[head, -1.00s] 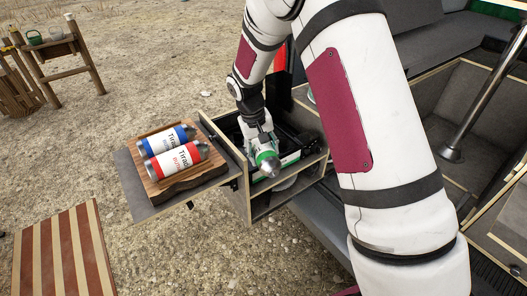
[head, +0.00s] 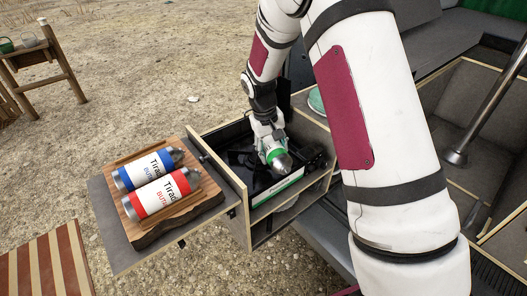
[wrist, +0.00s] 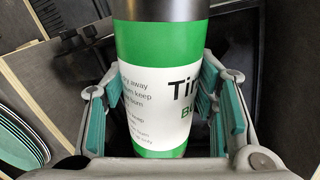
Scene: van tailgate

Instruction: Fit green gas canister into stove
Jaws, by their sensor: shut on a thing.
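The green gas canister (head: 275,153) has a green band and a grey cone-shaped nozzle. In the wrist view the canister (wrist: 165,90) shows a white label between green bands. My gripper (head: 268,140) is shut on it, with teal finger pads (wrist: 160,125) at both sides. The canister is tilted, nozzle toward the viewer, above the drawer. The stove (head: 245,172) is a black unit in the open wooden drawer, partly hidden under the canister and my arm. I cannot tell whether the canister touches the stove.
A blue canister (head: 146,167) and a red canister (head: 160,195) lie on a wooden board (head: 187,210) on a grey side shelf (head: 117,237). The drawer's wooden front (head: 222,180) stands close to the left of the canister. Stacked plates (wrist: 18,137) show at left in the wrist view.

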